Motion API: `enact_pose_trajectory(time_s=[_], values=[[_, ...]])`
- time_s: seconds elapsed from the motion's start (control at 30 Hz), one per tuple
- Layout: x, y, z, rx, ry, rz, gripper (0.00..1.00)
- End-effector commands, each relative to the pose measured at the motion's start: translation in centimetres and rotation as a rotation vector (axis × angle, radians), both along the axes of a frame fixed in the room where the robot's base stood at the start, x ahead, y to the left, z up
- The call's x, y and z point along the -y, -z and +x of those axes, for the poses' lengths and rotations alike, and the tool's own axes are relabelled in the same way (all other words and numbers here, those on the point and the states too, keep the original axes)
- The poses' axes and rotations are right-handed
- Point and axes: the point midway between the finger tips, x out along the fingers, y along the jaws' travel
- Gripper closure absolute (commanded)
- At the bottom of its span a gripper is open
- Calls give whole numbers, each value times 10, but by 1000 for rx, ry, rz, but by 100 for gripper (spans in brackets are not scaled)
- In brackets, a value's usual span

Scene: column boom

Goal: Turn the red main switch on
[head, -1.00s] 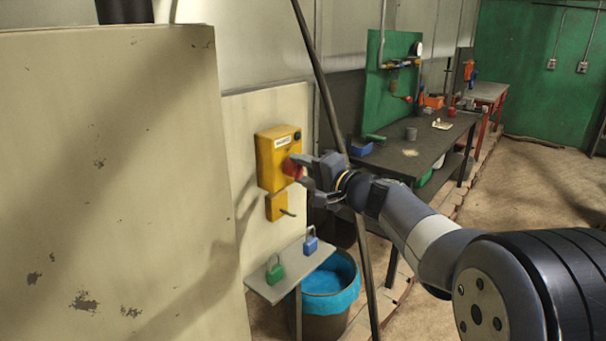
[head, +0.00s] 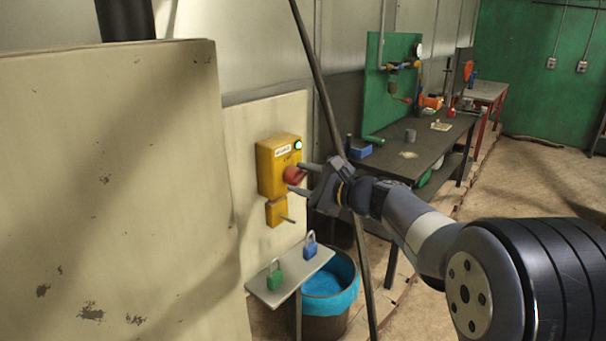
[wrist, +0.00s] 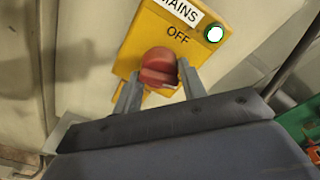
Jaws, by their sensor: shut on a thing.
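The red main switch (head: 293,175) is a round knob on the front of a yellow box (head: 270,170) on a pale panel. In the wrist view the knob (wrist: 159,66) sits between my two fingers, below the word OFF. My gripper (head: 303,178) is shut on the knob, with one finger on each side of it; it also shows in the wrist view (wrist: 158,82). A round lamp (head: 298,145) at the box's upper right is lit white with a green rim. The knob's exact pointing direction is hard to read.
A smaller yellow box with a peg (head: 277,212) is below. A small shelf (head: 303,276) holds a green padlock (head: 275,277) and a blue padlock (head: 310,246). A dark slanted pole (head: 335,120) stands close by my gripper. A blue-lined bin (head: 330,300) is below.

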Motion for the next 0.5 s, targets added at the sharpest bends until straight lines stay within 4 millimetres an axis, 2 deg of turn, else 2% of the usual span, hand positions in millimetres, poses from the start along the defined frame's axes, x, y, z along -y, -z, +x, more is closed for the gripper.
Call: enact_pose_trajectory(time_s=[0.5], values=[[0,-2,1,-189,1,150,83]])
